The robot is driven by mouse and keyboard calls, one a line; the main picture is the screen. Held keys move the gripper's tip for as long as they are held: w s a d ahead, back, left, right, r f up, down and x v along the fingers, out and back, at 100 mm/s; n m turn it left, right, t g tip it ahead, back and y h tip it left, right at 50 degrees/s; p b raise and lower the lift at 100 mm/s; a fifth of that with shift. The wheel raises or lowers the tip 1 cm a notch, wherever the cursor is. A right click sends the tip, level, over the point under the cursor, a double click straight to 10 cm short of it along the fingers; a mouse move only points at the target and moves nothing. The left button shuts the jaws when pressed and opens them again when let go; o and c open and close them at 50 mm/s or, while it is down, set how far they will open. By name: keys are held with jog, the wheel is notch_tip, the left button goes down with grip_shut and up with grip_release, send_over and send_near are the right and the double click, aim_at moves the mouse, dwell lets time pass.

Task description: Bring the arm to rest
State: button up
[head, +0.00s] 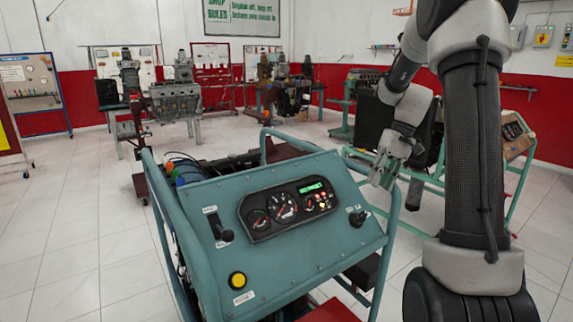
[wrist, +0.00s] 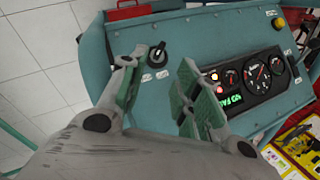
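My gripper (head: 386,172) hangs from my arm in the head view, to the right of the teal engine trainer panel (head: 290,270). In the wrist view my gripper (wrist: 157,88) is open, with a gap between its green-padded fingers and nothing held. The panel (wrist: 205,28) shows beyond the fingertips. The black key switch (head: 358,217) is on the panel's right side. It also shows in the wrist view (wrist: 157,55), between and beyond the fingers, apparently not touched. The gauge cluster (head: 288,208) has a lit green display. A yellow button (head: 238,280) and a black lever (head: 218,227) are on the panel's left.
The trainer's teal tube frame (head: 391,245) rises beside the panel, close to my gripper. Another teal-framed trainer (head: 435,178) stands behind my arm. Engines on stands (head: 176,102) are at the back. Tiled floor (head: 70,240) is clear at left.

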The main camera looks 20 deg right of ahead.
jog(key=s+a+r+t+h, duration=0.1)
jog(key=s+a+r, duration=0.2)
jog(key=s, duration=0.5)
jog(key=s+a+r+t+h, duration=0.1)
jog(key=s+a+r+t, duration=0.1)
jog(key=s, duration=0.6)
jog(key=s+a+r+t+h, duration=0.2)
jog(key=s+a+r, duration=0.2)
jog(key=s, duration=0.4)
jog(key=shift+a+n, duration=0.35)
jog(key=shift+n, duration=0.05)
jog(key=shift+s+r, duration=0.1)
